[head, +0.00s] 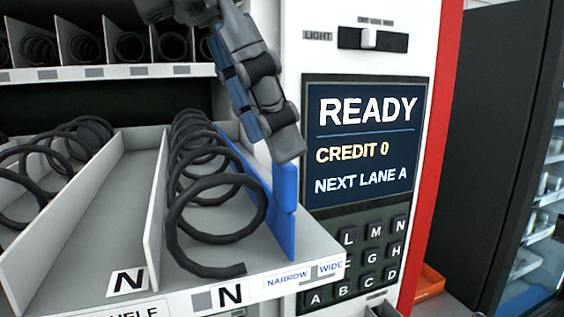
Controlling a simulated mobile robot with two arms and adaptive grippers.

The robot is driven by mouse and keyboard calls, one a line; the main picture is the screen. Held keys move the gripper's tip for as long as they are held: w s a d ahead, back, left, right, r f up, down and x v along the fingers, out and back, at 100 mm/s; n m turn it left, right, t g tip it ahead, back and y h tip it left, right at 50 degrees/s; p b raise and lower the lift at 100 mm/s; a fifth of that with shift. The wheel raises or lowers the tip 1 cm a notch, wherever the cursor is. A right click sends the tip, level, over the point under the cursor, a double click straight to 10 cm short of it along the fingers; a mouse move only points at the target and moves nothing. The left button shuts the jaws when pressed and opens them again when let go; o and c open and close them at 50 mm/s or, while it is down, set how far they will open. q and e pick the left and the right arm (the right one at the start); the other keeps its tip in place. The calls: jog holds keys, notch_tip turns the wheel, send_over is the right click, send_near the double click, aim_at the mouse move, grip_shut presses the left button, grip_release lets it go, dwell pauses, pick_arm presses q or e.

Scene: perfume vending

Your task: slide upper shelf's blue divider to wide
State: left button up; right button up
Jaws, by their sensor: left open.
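The blue divider (283,215) stands upright at the right end of the upper shelf (310,235), right of a black spiral coil. Its front end is above the NARROW label (287,278), near that label's right end. The WIDE label (330,267) is just to the right on the shelf front. My left gripper (274,146) reaches down from the top, open, with its fingertips at the divider's upper edge. The fingers cover part of that edge, so I cannot tell whether they touch it. My right gripper is not in view.
A black coil (223,210) stands close left of the divider, beside a white partition (155,205). The machine's panel with a READY screen (366,140) and keypad (357,260) is close on the right. Another shelf (110,72) with coils is behind, higher up.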

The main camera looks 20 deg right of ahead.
aim_at(283, 197)
pick_arm(q)
jog(key=shift+s+x, duration=0.2)
jog(key=shift+x, duration=1.85)
jog(key=shift+s, duration=0.1)
grip_shut()
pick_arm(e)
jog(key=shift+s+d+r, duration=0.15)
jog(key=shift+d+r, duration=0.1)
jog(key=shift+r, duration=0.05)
